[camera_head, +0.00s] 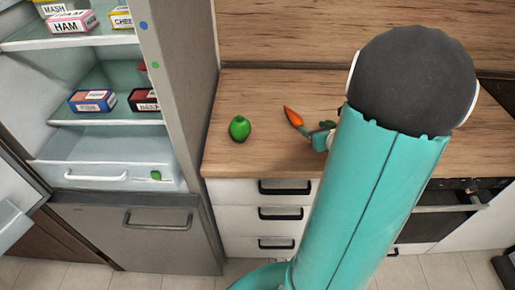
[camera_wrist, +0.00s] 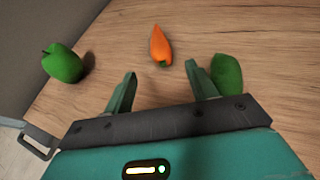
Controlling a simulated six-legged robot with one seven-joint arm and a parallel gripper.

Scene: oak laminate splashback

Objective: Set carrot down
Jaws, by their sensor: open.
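The orange carrot (camera_head: 293,116) lies on the wooden counter, left of my gripper in the head view. In the wrist view the carrot (camera_wrist: 160,46) lies beyond my fingertips, roughly centred between them and apart from them. My gripper (camera_wrist: 161,80) is open, its two fingers spread with nothing between them. In the head view my gripper (camera_head: 322,134) is small and partly hidden by my arm.
A green pepper (camera_head: 239,128) stands on the counter to the left; it also shows in the wrist view (camera_wrist: 63,63). Another green item (camera_wrist: 226,74) is close by the right finger. An open fridge (camera_head: 100,130) with several boxes stands at left.

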